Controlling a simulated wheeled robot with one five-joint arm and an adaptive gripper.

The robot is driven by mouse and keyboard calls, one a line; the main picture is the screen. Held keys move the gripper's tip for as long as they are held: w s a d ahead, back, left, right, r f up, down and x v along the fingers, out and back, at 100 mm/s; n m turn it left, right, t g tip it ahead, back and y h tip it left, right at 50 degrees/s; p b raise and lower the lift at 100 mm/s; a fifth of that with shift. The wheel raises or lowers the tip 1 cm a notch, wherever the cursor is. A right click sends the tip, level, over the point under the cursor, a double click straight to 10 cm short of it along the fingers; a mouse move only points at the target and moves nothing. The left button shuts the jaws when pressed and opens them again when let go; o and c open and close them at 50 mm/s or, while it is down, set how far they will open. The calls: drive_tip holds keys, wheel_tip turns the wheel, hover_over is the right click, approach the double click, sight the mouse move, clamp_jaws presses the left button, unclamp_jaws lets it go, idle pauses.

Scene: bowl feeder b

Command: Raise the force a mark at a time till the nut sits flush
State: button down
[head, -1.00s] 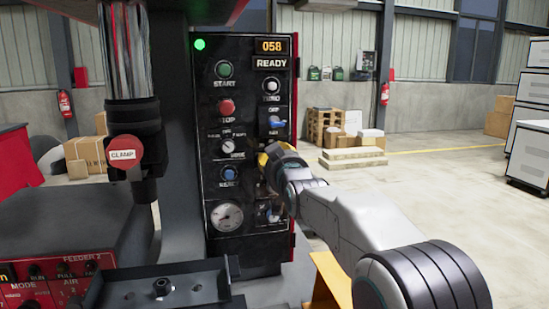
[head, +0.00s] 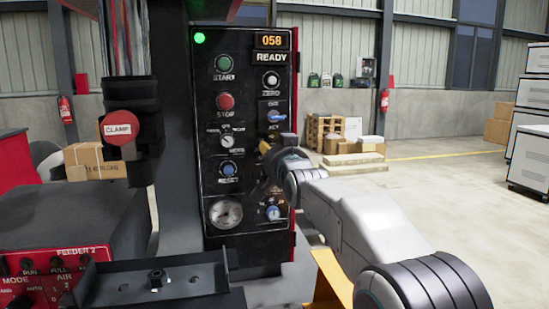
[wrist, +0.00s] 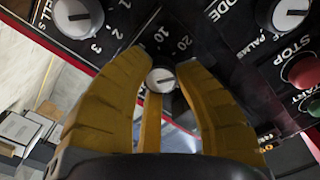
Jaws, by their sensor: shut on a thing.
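My gripper (wrist: 163,75) has yellow fingers shut around a small round knob (wrist: 160,82), seen in the wrist view. In the head view my gripper (head: 268,158) is at the panel's right side and hides this knob. A dark nut (head: 157,277) sits on the black fixture (head: 203,280) at lower left. The black press head with the red CLAMP button (head: 122,126) hangs above it with a gap. I cannot tell whether the nut is flush.
The black control panel (head: 210,180) shows 058 and READY on its displays (head: 271,42), with a green lamp lit. START (head: 223,62), the red STOP button (head: 225,101) and other switches are close by. A round gauge (head: 225,213) is at lower left.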

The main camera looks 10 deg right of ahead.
drive_tip(key=shift+f+m+b, duration=0.15)
drive_tip(key=shift+m+b, duration=0.2)
drive_tip(key=shift+m, duration=0.75)
drive_tip(key=c, duration=0.9)
unclamp_jaws()
drive_tip(key=shift+w+a, duration=0.1)
drive_tip(key=shift+o, duration=0.2)
drive_tip(key=s, duration=1.2)
